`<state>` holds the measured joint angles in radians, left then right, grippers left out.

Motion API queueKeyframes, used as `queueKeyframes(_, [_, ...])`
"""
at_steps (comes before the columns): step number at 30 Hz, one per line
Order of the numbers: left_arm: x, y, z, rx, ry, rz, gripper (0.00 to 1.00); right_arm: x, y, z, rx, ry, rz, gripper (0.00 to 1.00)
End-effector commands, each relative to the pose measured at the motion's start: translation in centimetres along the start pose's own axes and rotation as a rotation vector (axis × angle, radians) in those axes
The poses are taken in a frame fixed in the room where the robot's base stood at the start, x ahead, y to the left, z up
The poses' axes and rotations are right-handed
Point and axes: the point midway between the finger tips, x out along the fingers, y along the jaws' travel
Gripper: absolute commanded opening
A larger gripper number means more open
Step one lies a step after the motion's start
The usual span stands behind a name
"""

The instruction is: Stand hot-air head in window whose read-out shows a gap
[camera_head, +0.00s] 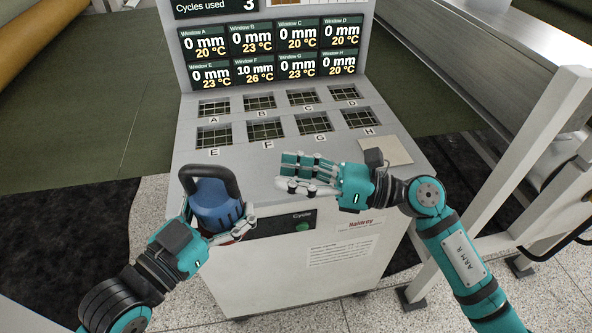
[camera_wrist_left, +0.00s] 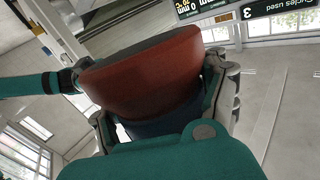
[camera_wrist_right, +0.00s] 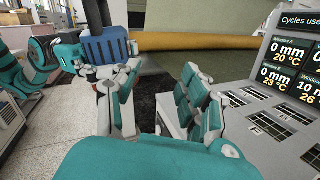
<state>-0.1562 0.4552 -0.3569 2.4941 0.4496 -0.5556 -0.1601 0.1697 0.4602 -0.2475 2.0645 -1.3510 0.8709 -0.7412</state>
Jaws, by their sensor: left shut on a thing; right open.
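The hot-air head (camera_head: 212,205), a blue block with a black loop handle, is at the front left corner of the grey bench. My left gripper (camera_head: 238,226) is shut on it. The left wrist view shows its red-brown face (camera_wrist_left: 145,75) between the fingers; I cannot tell whether it touches the bench. The head also shows in the right wrist view (camera_wrist_right: 106,47). The read-out for window F (camera_head: 254,71) shows 10 mm and 26 °C; the others show 0 mm. Window F (camera_head: 265,130) is an empty gridded opening in the front row. My right gripper (camera_head: 290,176) is open and empty above the bench front.
The other windows, such as E (camera_head: 214,138) and G (camera_head: 314,123), are empty. A beige pad (camera_head: 392,151) lies at the bench's right side. A green Cycle button (camera_head: 303,227) is on the front panel. White frame posts (camera_head: 545,125) stand at the right.

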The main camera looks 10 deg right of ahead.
Motion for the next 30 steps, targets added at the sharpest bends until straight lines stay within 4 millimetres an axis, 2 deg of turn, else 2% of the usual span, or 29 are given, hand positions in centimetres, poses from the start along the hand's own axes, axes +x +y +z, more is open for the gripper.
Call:
queueKeyframes(1, [0.0,0.0,-0.4,0.002,0.009,-0.001,0.05,-0.1,2.0,2.0,-0.058,0.015,0.031,0.44])
queueKeyframes(3, [0.0,0.0,-0.4,0.002,0.009,-0.001,0.05,-0.4,4.4,3.8,-0.118,0.036,0.062,0.44])
queueKeyframes(6, [0.0,0.0,-0.4,0.002,0.009,-0.001,0.05,-0.7,7.2,5.5,-0.184,0.065,0.095,0.44])
queueKeyframes(9, [0.0,0.0,-0.3,0.002,0.009,-0.001,0.05,-1.0,9.0,6.3,-0.226,0.085,0.112,0.44])
queueKeyframes(15, [0.0,0.0,-0.4,0.002,0.009,-0.001,0.05,-1.1,10.0,6.6,-0.248,0.097,0.121,0.44])
queueKeyframes(20, [0.0,0.0,-0.4,0.002,0.009,-0.001,0.05,0.1,10.1,6.6,-0.246,0.094,0.123,0.44])
queueKeyframes(30, [0.0,0.0,-0.4,0.002,0.009,-0.001,0.05,6.3,10.7,5.9,-0.244,0.092,0.124,0.44])
